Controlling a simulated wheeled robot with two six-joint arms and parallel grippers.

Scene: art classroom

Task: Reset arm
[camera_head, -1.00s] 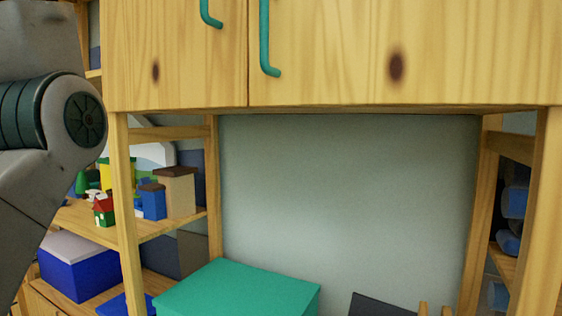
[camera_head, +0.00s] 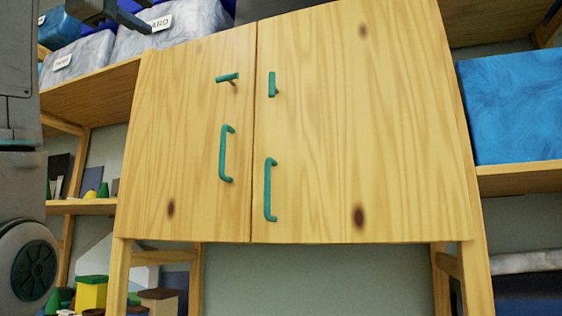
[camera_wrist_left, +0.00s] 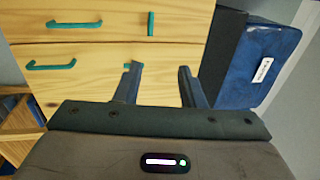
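My left gripper (camera_head: 118,16) shows as a dark shape at the top left of the head view, up in front of the shelf boxes. In the left wrist view its two dark fingers (camera_wrist_left: 159,68) stand apart with nothing between them, so it is open. Beyond the fingers is the pale wooden cabinet, its front partly behind them. My left arm is upright along the left edge of the head view. My right gripper is in neither view.
The wooden cabinet (camera_head: 330,130) has shut doors with teal handles (camera_head: 225,153). A blue box (camera_head: 512,106) stands on the right shelf. Labelled grey boxes (camera_head: 168,27) stand upper left. Small toy blocks (camera_head: 92,292) sit lower left. A dark blue labelled box (camera_wrist_left: 262,62) shows in the left wrist view.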

